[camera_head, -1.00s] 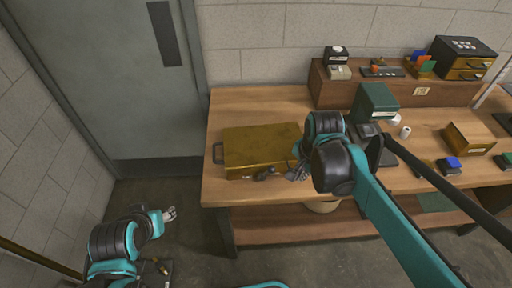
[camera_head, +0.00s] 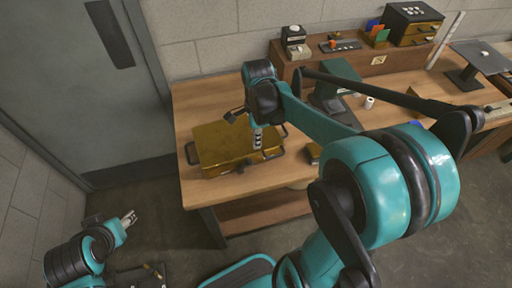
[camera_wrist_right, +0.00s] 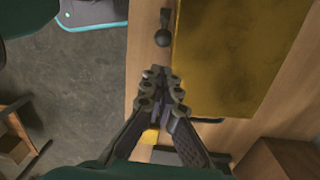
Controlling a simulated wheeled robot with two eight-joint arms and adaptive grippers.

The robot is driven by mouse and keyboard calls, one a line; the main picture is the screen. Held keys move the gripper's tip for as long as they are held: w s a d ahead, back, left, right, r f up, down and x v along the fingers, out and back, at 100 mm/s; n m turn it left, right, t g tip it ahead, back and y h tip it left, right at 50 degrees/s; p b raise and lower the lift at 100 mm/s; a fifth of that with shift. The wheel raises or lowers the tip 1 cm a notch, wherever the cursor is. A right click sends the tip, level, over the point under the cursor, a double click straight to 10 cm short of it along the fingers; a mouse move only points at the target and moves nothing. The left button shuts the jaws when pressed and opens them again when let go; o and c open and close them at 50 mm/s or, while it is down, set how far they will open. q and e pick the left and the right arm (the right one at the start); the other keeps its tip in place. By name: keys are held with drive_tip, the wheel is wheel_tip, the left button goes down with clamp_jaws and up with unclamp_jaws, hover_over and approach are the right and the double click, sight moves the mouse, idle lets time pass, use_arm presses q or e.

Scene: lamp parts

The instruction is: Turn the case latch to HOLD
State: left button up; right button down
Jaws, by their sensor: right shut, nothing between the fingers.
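The brass-yellow case (camera_head: 222,145) lies closed on the left part of the workbench and fills the upper right of the right wrist view (camera_wrist_right: 235,55). A dark round knob on a short stem, apparently the latch (camera_wrist_right: 162,38), sits at the case's edge; its markings cannot be read. My right gripper (camera_head: 258,143) points down at the case's right part in the head view. In the wrist view the gripper (camera_wrist_right: 161,73) is shut and empty, its tips apart from the knob. My left gripper (camera_head: 129,218) is low at the left, away from the bench, too small to judge.
The wooden workbench (camera_head: 190,100) has bare top behind the case. A raised shelf (camera_head: 300,68) with small boxes stands at the back. A grey door (camera_head: 80,100) is at the left.

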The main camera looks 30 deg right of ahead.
sight(245, 165)
drive_tip(key=f+b, duration=0.1)
drive_tip(key=f, duration=0.3)
drive_tip(key=f+b, duration=0.2)
drive_tip(key=f, duration=0.2)
drive_tip(key=shift+s+a+f, duration=0.1)
drive_tip(key=shift+s+f, duration=0.1)
drive_tip(key=shift+f, duration=0.15)
use_arm(q)
wheel_tip(245, 165, down, 4)
drive_tip(key=shift+r, duration=0.1)
